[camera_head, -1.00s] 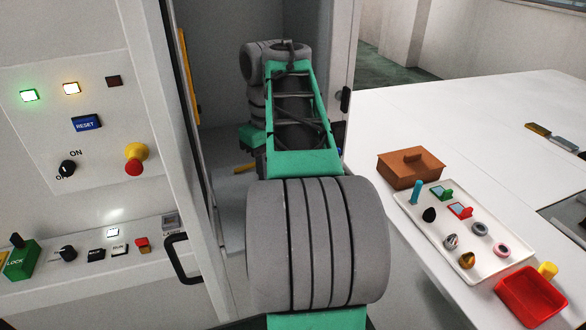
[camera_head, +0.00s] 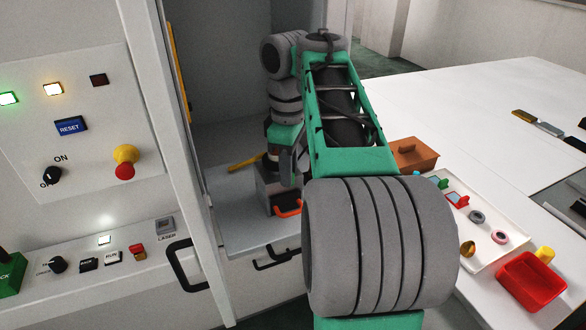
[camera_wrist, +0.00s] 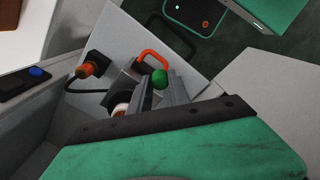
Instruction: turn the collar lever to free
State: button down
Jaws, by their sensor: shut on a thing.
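A green ball knob (camera_wrist: 159,77), apparently the end of the collar lever, sits between the fingertips of my gripper (camera_wrist: 163,84) in the wrist view. My gripper is shut on it. The lever's shaft and the collar are mostly hidden by the fingers and the green gripper body. A white and orange round part (camera_wrist: 121,106) shows just left of the fingers. In the head view my arm reaches into the open cabinet and hides the knob.
An orange handle (camera_wrist: 154,60) stands just beyond the knob; it also shows in the head view (camera_head: 287,209). An orange plug (camera_wrist: 91,67) with a black cable is left. A yellow bar (camera_head: 246,162) lies inside the cabinet. The cabinet's door frame (camera_head: 185,170) is close on the left.

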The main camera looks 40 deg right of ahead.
jog(key=c, duration=1.2)
grip_release()
jog(key=shift+r, duration=0.1)
notch_tip(320, 180, up, 8)
jog(key=p, duration=0.7)
jog(key=shift+f, duration=0.2)
